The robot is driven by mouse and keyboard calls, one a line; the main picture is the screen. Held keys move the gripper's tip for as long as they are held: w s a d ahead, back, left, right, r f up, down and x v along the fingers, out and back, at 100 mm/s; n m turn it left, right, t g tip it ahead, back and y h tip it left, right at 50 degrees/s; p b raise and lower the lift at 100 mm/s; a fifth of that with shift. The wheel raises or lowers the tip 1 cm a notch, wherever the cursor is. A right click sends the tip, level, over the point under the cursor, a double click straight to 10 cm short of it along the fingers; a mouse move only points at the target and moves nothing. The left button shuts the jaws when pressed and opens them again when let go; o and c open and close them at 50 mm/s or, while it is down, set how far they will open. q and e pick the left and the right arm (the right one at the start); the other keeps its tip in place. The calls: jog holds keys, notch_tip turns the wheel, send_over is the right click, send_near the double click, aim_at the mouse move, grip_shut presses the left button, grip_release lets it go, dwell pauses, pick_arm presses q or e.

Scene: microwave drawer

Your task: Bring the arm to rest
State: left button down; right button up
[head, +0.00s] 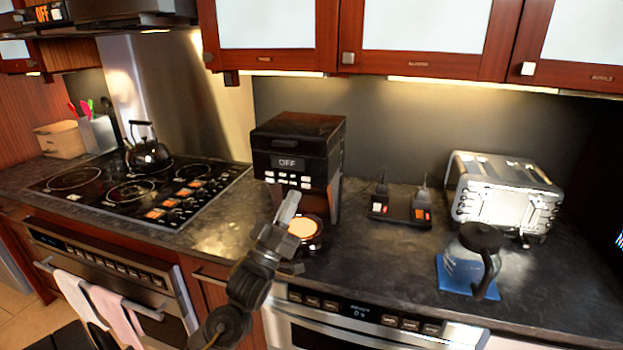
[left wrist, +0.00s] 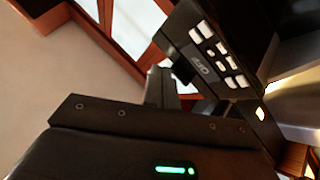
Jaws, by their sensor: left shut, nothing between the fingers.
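My left arm comes up from the bottom of the head view. Its gripper (head: 289,207) is shut and empty, in front of the black coffee machine (head: 298,150) and over the counter's front part. In the left wrist view the gripper's fingers (left wrist: 166,88) point up past the coffee machine's button panel (left wrist: 215,58). I cannot tell whether the fingers touch the machine. My right gripper is not in view.
A lit round plate (head: 302,227) is close beside the gripper. A black cooktop with a kettle (head: 148,153) is at left. A glass jug (head: 468,262) on a blue mat and a silver toaster (head: 505,193) are at right. The microwave drawer (head: 370,335) is below the counter.

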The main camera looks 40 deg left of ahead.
pick_arm(q)
jog(key=s+d+f+g, duration=0.1)
jog(key=d+f+g, duration=0.1)
jog(key=f+g, duration=0.35)
jog(key=s+d+f+m+g, duration=0.1)
jog(key=d+f+g, duration=0.1)
jog(key=f, duration=0.6)
jog(key=s+d+f+g, duration=0.1)
jog(key=d+f+g, duration=0.15)
jog(key=f, duration=0.45)
jog(key=s+d+f+m+g, duration=0.35)
jog(key=s+f+g, duration=0.35)
jog(key=s, duration=0.4)
jog(key=s+d+f+m+g, duration=0.2)
jog(key=s+d+f+g, duration=0.3)
jog(key=s+f, duration=0.45)
notch_tip(320, 180, down, 26)
jog(key=s+r+g, duration=0.1)
jog(key=s+g, duration=0.1)
jog(key=s+a+f, duration=0.2)
jog(key=s+f, duration=0.6)
jog(key=s+a+f+g, duration=0.1)
jog(key=s+f, duration=0.7)
jog(key=s, duration=0.1)
jog(key=shift+a+f+g, duration=0.3)
jog(key=shift+a+f, duration=0.05)
